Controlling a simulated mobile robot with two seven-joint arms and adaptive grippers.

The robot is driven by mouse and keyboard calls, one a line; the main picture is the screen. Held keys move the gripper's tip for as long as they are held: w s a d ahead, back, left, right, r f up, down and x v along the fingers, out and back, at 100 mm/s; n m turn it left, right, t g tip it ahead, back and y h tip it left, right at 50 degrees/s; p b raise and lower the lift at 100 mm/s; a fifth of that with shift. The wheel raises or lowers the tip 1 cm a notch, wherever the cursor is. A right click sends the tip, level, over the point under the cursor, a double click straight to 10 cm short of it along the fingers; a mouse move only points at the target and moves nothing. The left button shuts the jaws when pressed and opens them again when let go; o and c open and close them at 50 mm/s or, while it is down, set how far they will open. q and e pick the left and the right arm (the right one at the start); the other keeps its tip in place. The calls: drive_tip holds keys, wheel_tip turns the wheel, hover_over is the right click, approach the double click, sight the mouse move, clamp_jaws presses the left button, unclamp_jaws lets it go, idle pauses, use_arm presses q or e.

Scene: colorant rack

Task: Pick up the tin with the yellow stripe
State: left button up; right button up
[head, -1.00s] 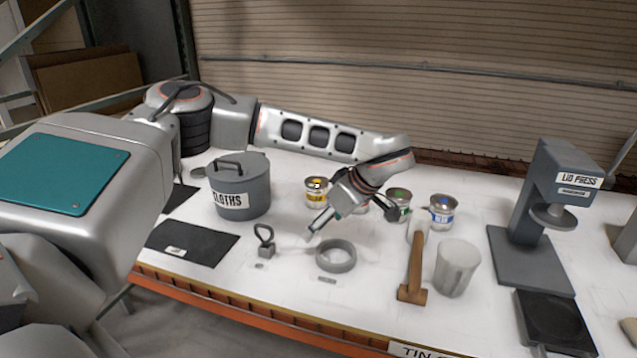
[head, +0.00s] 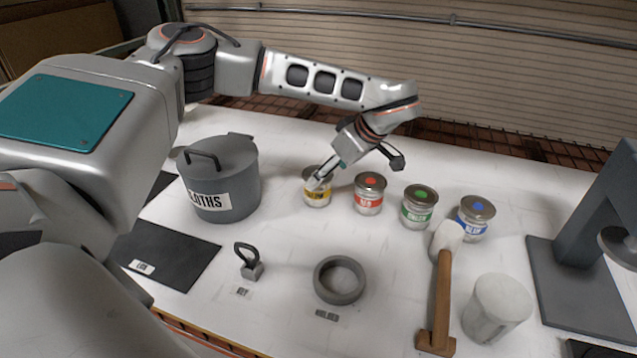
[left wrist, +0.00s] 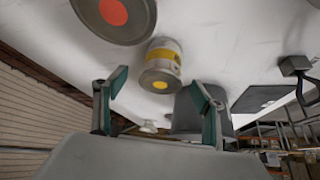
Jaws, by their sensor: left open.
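The tin with the yellow stripe (head: 317,198) stands upright on the white table, leftmost in the row of tins. My left gripper (head: 357,171) is open and empty, above and behind it. One finger overlaps this tin's lid in the head view; I cannot tell if it touches. In the left wrist view the yellow-striped tin (left wrist: 163,57) shows just beyond the gap between the two open fingers of my left gripper (left wrist: 158,86), its yellow-dotted lid facing the camera. My right gripper is not in view.
The red tin (head: 369,197) stands close on the right, then the green tin (head: 418,210) and blue tin (head: 474,221). The cloths pot (head: 232,180) stands left. In front are a weight-like key (head: 250,266), a ring holder (head: 340,297), a mallet (head: 441,300) and a cup (head: 497,308).

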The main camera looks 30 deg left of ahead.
use_arm(q)
drive_tip(key=x, duration=0.7)
drive_tip(key=shift+s+p, duration=0.2)
drive_tip(key=shift+p, duration=0.1)
drive_tip(key=c, duration=1.8)
drive_tip(key=shift+r, duration=0.2)
drive_tip(key=shift+r, duration=9.7)
drive_tip(key=shift+d+r, duration=0.1)
